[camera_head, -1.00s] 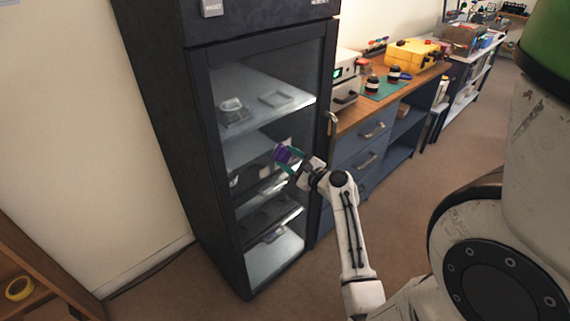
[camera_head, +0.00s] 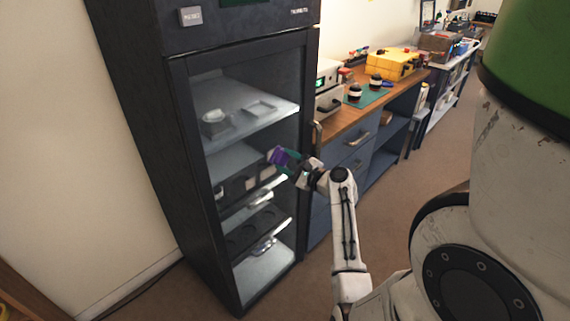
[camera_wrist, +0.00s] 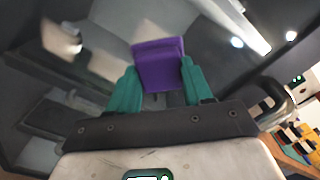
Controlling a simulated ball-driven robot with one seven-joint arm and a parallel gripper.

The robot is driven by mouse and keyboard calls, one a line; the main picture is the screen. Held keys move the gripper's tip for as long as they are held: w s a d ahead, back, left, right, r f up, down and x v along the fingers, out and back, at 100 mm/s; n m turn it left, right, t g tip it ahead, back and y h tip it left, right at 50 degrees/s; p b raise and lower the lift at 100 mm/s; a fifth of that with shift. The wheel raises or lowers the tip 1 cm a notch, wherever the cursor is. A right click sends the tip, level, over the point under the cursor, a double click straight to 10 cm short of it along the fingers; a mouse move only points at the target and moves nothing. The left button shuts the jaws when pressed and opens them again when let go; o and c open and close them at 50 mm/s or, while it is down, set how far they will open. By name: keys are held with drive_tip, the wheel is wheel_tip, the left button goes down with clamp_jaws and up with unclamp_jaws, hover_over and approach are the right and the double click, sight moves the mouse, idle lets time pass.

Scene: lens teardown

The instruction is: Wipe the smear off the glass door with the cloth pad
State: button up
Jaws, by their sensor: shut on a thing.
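The cloth pad is a purple block (camera_head: 279,157), held out in front of the glass door (camera_head: 225,165) of the dark cabinet, near the middle of its height and toward its right side. My gripper (camera_head: 291,164) has teal fingers shut on the pad. In the wrist view the purple pad (camera_wrist: 158,66) sits between the teal fingers of my gripper (camera_wrist: 156,88), with the glass beyond it. I cannot tell whether the pad touches the glass. I cannot pick out the smear from the reflections. The door looks shut.
The door handle (camera_head: 317,136) stands out at the door's right edge, close to my gripper. Right of the cabinet is a workbench (camera_head: 345,128) with drawers, dark jars (camera_head: 355,92) and a yellow case (camera_head: 391,64). Shelves with small items show through the glass. Carpet in front is clear.

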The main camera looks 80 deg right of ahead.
drive_tip(key=p+v, duration=0.1)
drive_tip(key=v, duration=0.5)
idle(0.5)
drive_tip(key=p+v, duration=0.1)
drive_tip(key=v, duration=0.2)
idle(0.5)
idle(0.3)
